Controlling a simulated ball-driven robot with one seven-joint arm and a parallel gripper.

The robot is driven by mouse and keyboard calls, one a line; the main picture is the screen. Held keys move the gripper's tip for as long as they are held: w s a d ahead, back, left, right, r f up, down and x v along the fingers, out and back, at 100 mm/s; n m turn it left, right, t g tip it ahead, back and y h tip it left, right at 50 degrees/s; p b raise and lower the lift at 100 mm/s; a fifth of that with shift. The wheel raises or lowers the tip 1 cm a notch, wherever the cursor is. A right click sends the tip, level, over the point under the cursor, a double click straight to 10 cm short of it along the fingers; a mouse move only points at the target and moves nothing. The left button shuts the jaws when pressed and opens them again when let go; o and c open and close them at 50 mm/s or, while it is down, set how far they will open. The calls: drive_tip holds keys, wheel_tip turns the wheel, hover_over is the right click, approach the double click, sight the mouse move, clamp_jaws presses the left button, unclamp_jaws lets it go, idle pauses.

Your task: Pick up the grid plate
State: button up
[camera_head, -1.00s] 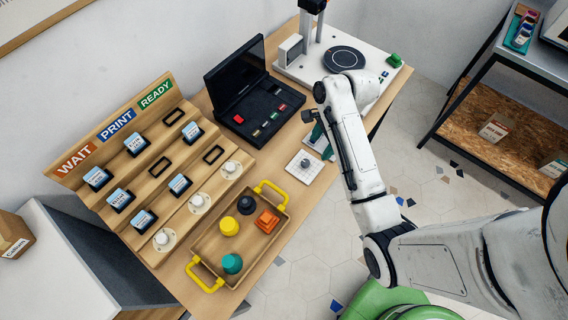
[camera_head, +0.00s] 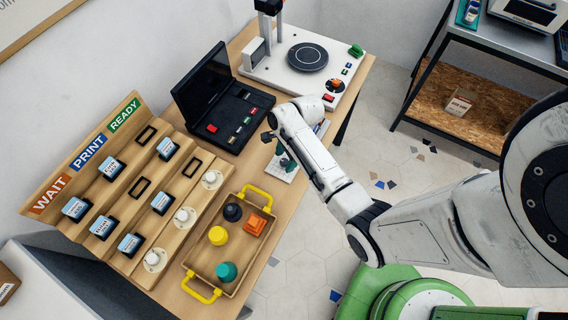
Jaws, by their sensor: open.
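The grid plate, seemingly the small white square plate (camera_head: 278,174), lies on the wooden table near its right edge, between the black open case and the tray. My gripper (camera_head: 284,161) is over its upper right part and hides much of it, including the small knob on top. The dark teal fingers point down at the plate. The jaws are open; whether they touch the plate or stand around the knob cannot be told from this view.
A wooden tray (camera_head: 197,264) with yellow handles holds several coloured pieces. The black open case (camera_head: 228,118) is behind my gripper. A white machine with a round dark plate (camera_head: 307,57) stands at the back. A stepped WAIT/PRINT/READY rack (camera_head: 124,235) fills the left.

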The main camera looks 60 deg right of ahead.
drive_tip(key=shift+a+f, duration=0.1)
drive_tip(key=shift+f, duration=0.25)
drive_tip(key=shift+c, duration=0.2)
clamp_jaws()
drive_tip(key=shift+r, duration=0.1)
